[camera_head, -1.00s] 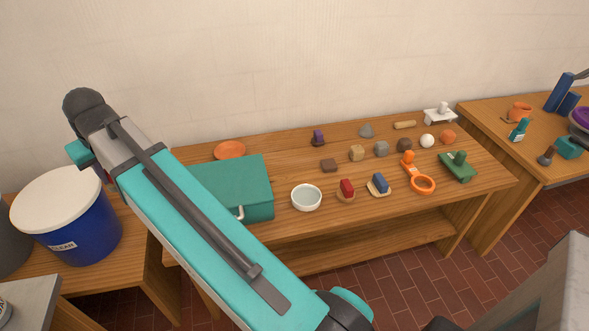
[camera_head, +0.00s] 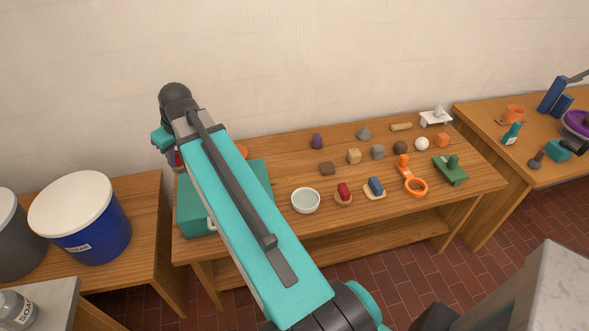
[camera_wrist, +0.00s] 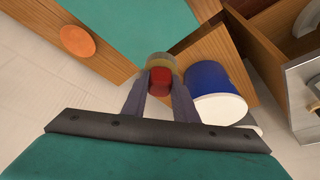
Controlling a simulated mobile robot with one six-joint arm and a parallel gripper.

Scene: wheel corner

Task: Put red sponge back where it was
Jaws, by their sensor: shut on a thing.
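My gripper (camera_wrist: 160,92) is shut on a red sponge (camera_wrist: 159,78), a rounded red piece with a pale tan part at its far end. The wrist view shows it held in the air between the two fingers. In the head view my gripper is mostly hidden behind my arm, with a little red showing beside it, above the left end of the long wooden table (camera_head: 290,238). Another red piece (camera_head: 343,190) sits on a round brown base on that table. A blue piece (camera_head: 376,185) on a tan base stands to its right.
A teal box (camera_head: 192,208) lies under my arm, beside a white bowl (camera_head: 305,200). A blue bucket with a white lid (camera_head: 95,240) stands left. An orange disc (camera_wrist: 77,41) is near the teal surface. Several small blocks and an orange tool (camera_head: 415,186) fill the table's right.

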